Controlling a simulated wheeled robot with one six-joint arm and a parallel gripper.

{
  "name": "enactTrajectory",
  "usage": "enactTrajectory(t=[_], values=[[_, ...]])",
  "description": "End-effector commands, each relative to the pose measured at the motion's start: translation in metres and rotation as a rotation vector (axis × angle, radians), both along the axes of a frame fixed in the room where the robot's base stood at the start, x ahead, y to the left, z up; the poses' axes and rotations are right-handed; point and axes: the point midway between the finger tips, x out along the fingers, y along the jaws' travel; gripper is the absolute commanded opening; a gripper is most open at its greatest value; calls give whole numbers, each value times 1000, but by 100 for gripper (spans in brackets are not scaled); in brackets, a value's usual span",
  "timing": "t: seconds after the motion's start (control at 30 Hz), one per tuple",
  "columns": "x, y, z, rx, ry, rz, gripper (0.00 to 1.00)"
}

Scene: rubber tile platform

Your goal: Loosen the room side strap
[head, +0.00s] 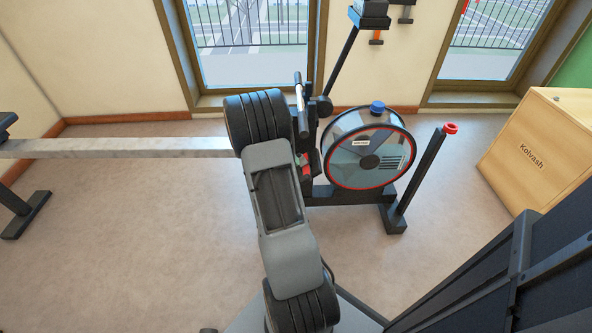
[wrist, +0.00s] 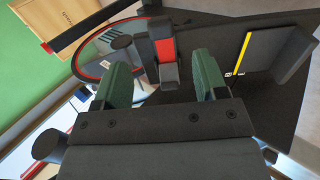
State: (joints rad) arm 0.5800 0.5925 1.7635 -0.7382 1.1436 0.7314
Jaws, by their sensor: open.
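In the wrist view my gripper (wrist: 165,58) is open, with its two green fingers spread apart. A black upright piece with a red face (wrist: 165,48) and a dark grey block below it shows between the fingers. It may be the strap and its buckle; I cannot tell which side's strap it is. No finger visibly touches it. A dark footplate with a yellow line (wrist: 244,53) is to the right. In the head view my arm covers the gripper and most of the foot area; only a small red part (head: 305,168) shows beside the arm.
The rowing machine's flywheel (head: 370,155) stands right of my arm, with a black post with a red top (head: 424,180) beside it. The rail (head: 120,148) runs left. A wooden Kolvash box (head: 540,150) stands at right.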

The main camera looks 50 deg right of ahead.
Motion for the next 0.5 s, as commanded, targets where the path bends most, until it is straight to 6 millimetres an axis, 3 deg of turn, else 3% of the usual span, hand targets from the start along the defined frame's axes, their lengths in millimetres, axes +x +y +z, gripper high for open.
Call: enactTrajectory(t=[0.2,0.5], values=[[15,12,24,-1,-2,1,66],[19,17,31,0,0,1,66]])
